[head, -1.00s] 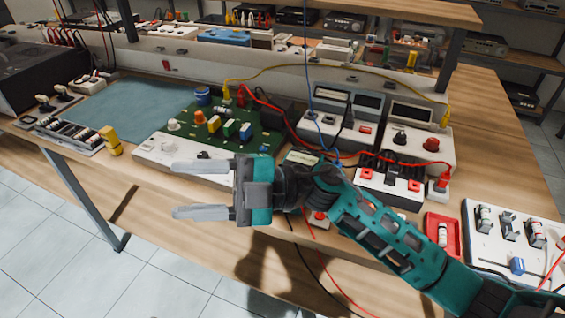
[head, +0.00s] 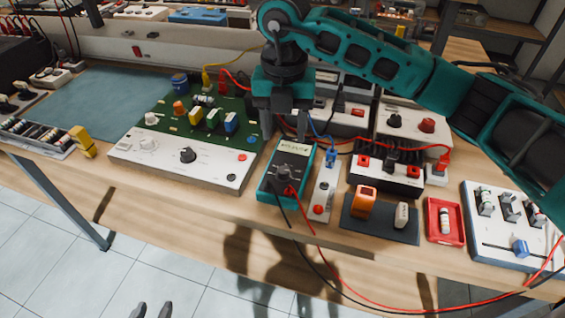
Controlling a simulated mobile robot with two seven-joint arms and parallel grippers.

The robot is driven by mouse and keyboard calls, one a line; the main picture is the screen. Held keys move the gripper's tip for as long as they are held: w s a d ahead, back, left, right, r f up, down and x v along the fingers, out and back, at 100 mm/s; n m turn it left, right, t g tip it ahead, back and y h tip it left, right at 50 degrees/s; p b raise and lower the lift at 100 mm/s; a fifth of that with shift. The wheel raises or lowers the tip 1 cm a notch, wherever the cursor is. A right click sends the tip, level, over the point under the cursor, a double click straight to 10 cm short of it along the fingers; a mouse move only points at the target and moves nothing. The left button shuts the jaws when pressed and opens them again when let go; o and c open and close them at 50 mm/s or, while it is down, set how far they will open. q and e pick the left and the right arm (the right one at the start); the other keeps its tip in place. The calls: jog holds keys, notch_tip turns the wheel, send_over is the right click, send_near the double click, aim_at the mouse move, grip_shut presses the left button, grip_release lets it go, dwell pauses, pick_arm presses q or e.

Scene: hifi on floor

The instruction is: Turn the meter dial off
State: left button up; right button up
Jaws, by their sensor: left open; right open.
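The meter (head: 270,186) is a teal handheld multimeter lying on the bench at the centre. Its small display (head: 295,148) is at the far end, and its dark round dial (head: 287,175) is nearer the front. The dial's exact setting is too small to read. Red and black leads plug in at its near end. My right gripper (head: 286,138) points down over the far end of the meter, open and empty, with its fingers apart. Whether it touches the meter cannot be told.
A white panel with a green circuit board (head: 190,165) stands left of the meter. A narrow white switch strip (head: 325,190) and a dark mat (head: 375,228) with an orange block are to its right. Red and black cables hang over the bench's front edge. Bench instruments stand behind.

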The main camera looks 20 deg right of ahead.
aim_at(283, 170)
notch_tip(283, 170, down, 10)
jog(key=shift+f, duration=0.25)
grip_shut()
dwell(0.6)
